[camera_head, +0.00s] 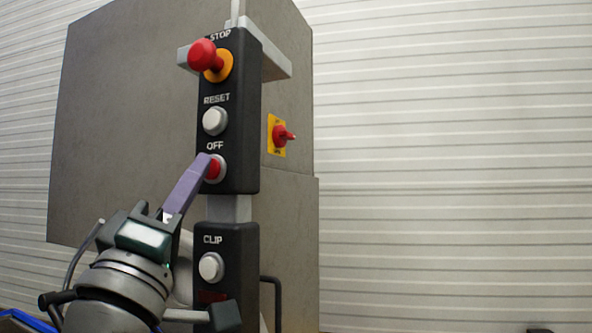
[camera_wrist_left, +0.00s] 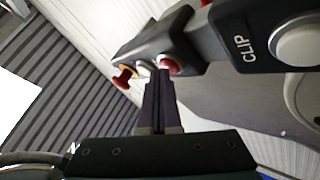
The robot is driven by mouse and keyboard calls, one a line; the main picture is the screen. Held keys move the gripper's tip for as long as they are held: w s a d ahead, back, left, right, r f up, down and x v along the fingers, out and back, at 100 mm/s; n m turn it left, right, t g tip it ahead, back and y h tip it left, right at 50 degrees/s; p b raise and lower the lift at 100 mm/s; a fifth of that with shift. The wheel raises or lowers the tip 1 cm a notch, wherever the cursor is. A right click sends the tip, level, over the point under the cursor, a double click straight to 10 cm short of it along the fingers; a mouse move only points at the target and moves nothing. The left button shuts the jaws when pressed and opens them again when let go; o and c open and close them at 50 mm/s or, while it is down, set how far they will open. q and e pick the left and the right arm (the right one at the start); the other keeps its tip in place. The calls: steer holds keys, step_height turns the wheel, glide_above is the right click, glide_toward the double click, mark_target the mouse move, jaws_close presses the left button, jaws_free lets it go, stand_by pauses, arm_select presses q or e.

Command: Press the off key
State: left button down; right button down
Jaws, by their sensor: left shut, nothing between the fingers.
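The off key (camera_head: 214,169) is a red button in a pale ring under the word OFF on a black control column (camera_head: 246,150). My left gripper (camera_head: 206,163) is shut and empty, and its purple fingertips are at the left edge of the off key, partly covering it. In the left wrist view the shut fingers (camera_wrist_left: 160,80) point at the red off key (camera_wrist_left: 169,64); whether they touch it I cannot tell. My right gripper is not in view.
Above are a white RESET button (camera_head: 215,121) and a red STOP knob (camera_head: 203,54) on a yellow base. Below is a white CLIP button (camera_head: 211,267). A red rotary switch (camera_head: 281,136) sits on the grey cabinet (camera_head: 120,120) behind. The right side is open before a slatted wall.

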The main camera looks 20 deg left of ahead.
arm_select(q)
steer(key=shift+w, duration=0.15)
stand_by(0.4)
steer(key=shift+s+p, duration=0.45)
steer(key=shift+s, duration=0.4)
steer(key=shift+s, duration=0.1)
steer(key=s, duration=0.1)
steer(key=s+p, duration=0.1)
steer(key=s, duration=0.1)
steer(key=s+p, duration=0.1)
steer(key=shift+s+a, duration=0.25)
steer(key=shift+s, duration=0.15)
